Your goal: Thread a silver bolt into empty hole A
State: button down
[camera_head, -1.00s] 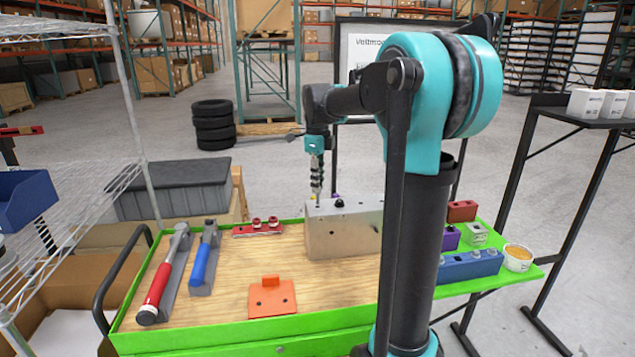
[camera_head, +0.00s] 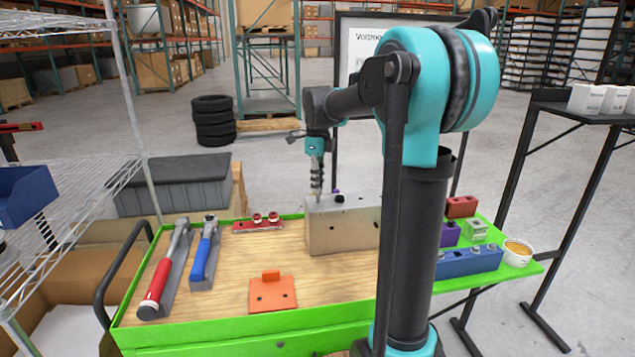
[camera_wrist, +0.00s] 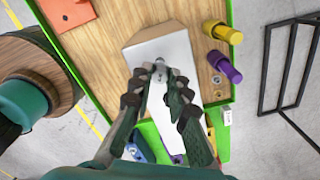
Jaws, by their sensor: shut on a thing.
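The pale grey metal chassis block (camera_head: 325,232) stands on the wooden work top. It shows from above in the wrist view (camera_wrist: 141,48). My gripper (camera_head: 317,194) points straight down at the left part of the block's top. In the wrist view my gripper (camera_wrist: 160,75) is shut on a small silver bolt (camera_wrist: 160,62), mostly hidden between the fingertips. The bolt's lower end is hidden, so I cannot tell whether it is in a hole. Dark round spots show on the block's front and top edge. I cannot make out which hole is A.
An orange bracket (camera_head: 272,295) lies in front of the block. A red holder (camera_head: 257,226) stands behind. A blue block (camera_head: 470,262) and a white cup (camera_head: 517,254) are at the right. Yellow (camera_wrist: 222,32) and purple (camera_wrist: 225,68) cylinders stand beside the block.

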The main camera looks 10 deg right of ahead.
jog(key=shift+f, duration=0.4)
jog(key=shift+f, duration=0.1)
jog(key=shift+f, duration=0.6)
jog(key=shift+f, duration=0.2)
dwell(0.4)
jog(key=n, duration=0.4)
jog(key=shift+n, duration=0.3)
jog(key=n, duration=0.5)
jog(key=shift+s+n, duration=0.1)
jog(key=shift+n, duration=0.3)
jog(key=shift+f, duration=0.1)
